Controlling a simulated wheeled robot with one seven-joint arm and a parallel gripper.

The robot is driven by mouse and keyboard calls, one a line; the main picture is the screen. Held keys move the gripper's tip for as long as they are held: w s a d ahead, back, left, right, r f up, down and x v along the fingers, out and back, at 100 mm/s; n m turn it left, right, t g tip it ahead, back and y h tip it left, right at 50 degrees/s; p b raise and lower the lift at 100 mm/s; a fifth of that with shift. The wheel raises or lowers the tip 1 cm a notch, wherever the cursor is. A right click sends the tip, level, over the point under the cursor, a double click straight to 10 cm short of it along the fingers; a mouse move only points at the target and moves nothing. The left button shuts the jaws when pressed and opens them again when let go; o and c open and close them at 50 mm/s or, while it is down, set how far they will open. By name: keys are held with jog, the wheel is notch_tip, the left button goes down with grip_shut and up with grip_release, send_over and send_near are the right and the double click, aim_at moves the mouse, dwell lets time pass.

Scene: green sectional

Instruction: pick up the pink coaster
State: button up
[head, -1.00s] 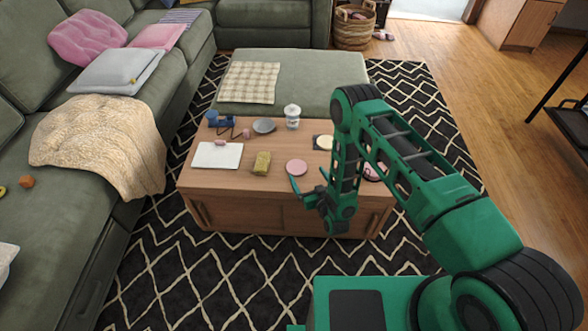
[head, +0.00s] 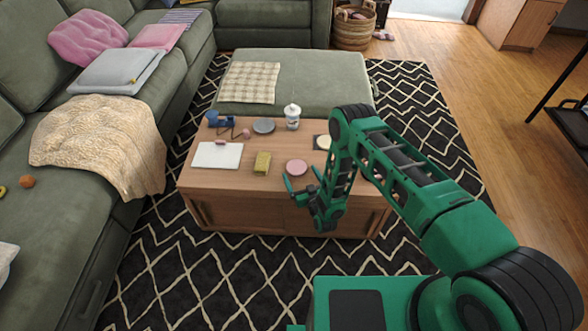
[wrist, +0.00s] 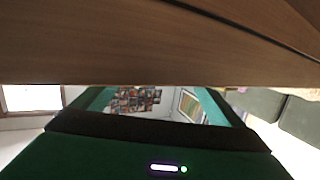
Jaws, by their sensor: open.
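The pink coaster (head: 296,166) is a flat round disc lying on the wooden coffee table near its front edge, in the head view. My gripper (head: 303,181) is open and empty at the table's front edge, just in front of the coaster and apart from it in the picture. In the wrist view, the dark green gripper body (wrist: 150,150) fills the bottom and brown wood (wrist: 130,45) fills the top. The coaster does not show there.
On the coffee table (head: 230,182) are a yellow-green block (head: 262,163), a white board (head: 217,155), a grey dish (head: 264,126), a lidded jar (head: 292,116), a blue object (head: 218,119) and a cream disc (head: 323,142). My arm hides the table's right part. A green ottoman (head: 320,75) stands behind.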

aim_at(297, 167)
jog(key=shift+x, duration=1.5)
jog(key=shift+d, duration=0.15)
jog(key=c, duration=1.2)
jog(key=shift+r, duration=0.15)
